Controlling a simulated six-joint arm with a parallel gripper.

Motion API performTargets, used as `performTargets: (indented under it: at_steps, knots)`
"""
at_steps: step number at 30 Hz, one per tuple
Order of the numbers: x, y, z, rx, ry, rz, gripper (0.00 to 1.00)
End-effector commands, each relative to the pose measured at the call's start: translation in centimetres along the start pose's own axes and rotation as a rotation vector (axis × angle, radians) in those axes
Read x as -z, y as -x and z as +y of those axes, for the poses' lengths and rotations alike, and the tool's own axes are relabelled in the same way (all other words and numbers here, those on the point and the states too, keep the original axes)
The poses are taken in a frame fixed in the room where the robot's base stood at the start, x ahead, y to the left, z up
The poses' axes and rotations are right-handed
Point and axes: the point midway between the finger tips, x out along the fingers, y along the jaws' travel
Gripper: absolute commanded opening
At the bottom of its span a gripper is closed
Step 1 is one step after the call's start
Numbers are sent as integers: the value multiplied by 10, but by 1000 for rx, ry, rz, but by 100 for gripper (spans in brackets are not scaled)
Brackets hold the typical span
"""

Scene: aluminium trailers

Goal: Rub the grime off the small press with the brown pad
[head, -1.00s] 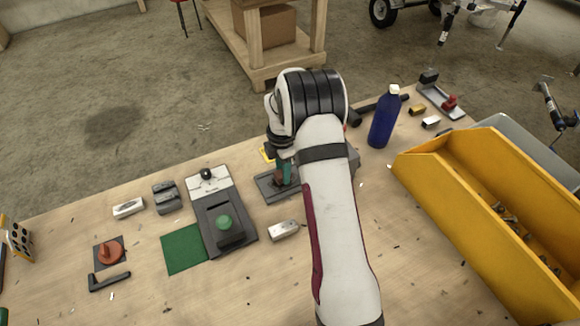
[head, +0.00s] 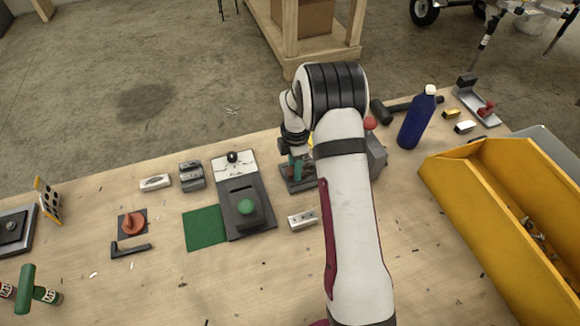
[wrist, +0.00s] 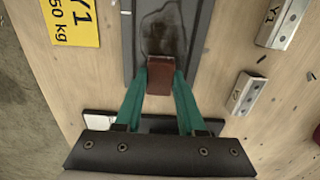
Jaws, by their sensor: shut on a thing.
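My gripper (wrist: 160,85) has green fingers shut on the brown pad (wrist: 166,78), a small reddish-brown block. In the wrist view the pad is over a dark grey plate (wrist: 193,45), at the lower end of a dark grime smear (wrist: 158,35). This plate appears to be the base of the small press; it also shows in the head view (head: 290,183), under my gripper (head: 298,172). A grey body with a red knob (head: 371,123) shows partly behind my arm and may belong to it. I cannot tell whether the pad touches the plate.
A silver block (head: 302,219) lies in front. A blue bottle (head: 416,118) and yellow bin (head: 480,205) are to the right. A yellow label (wrist: 73,20) lies beside the plate.

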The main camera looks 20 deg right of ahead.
Motion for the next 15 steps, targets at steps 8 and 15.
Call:
performTargets:
  at_steps: [8,15]
  knots:
    - [-20,-2,-1,3,-1,0,0]
    - [-47,-1,-1,3,-2,0,0]
